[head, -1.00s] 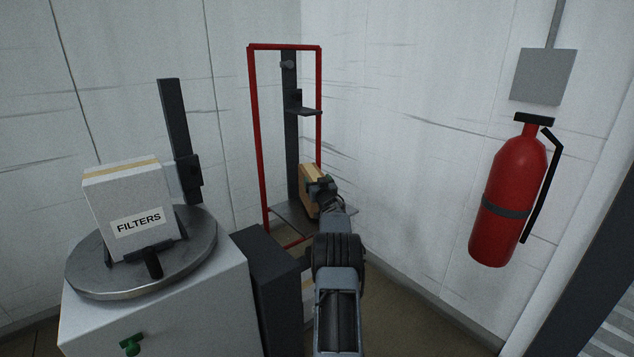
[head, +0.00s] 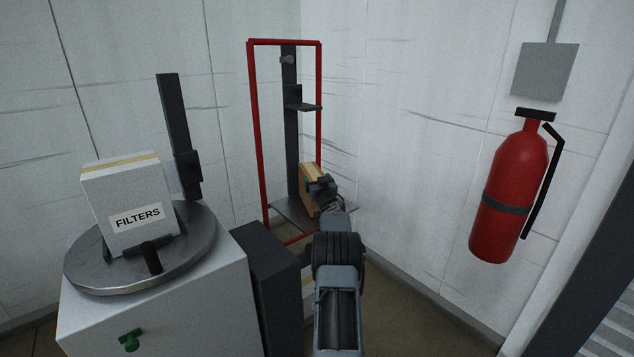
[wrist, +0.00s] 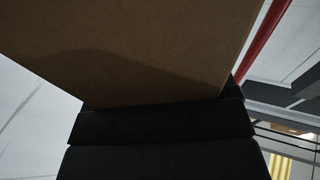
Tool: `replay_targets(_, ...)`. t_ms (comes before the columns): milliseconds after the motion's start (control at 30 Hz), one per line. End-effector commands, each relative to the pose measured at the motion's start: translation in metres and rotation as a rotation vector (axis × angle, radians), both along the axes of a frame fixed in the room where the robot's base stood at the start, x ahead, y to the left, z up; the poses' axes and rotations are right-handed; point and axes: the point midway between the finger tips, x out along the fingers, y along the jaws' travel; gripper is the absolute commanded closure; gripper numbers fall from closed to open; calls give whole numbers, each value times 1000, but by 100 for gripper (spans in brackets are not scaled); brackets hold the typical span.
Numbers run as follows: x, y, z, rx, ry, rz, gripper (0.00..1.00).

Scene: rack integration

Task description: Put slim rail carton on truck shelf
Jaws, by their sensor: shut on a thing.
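The slim rail carton (head: 309,189) is a tan-brown box at the red-framed truck, upright and just above or on its low grey shelf (head: 290,211); I cannot tell whether it touches. My gripper (head: 322,188) is shut on the carton from its right side in the head view. In the wrist view the carton's brown face (wrist: 140,45) fills the upper middle, against my dark gripper (wrist: 160,115). The carton's far side is hidden.
The red truck frame (head: 256,130) has a dark upright with a small upper bracket (head: 304,107). A white FILTERS box (head: 128,200) stands on a round turntable (head: 90,272) at left. A red extinguisher (head: 507,195) hangs on the right wall.

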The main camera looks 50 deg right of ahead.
Motion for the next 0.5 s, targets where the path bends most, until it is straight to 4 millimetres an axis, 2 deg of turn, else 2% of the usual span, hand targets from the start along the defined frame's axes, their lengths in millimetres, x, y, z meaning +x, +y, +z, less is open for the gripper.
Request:
replay_targets(100,0,0,1,-5,-6,1,98)
replay_targets(133,0,0,2,-5,-6,1,18)
replay_targets(300,0,0,1,-3,-4,1,1)
replay_targets(500,0,0,-5,4,5,-1,0)
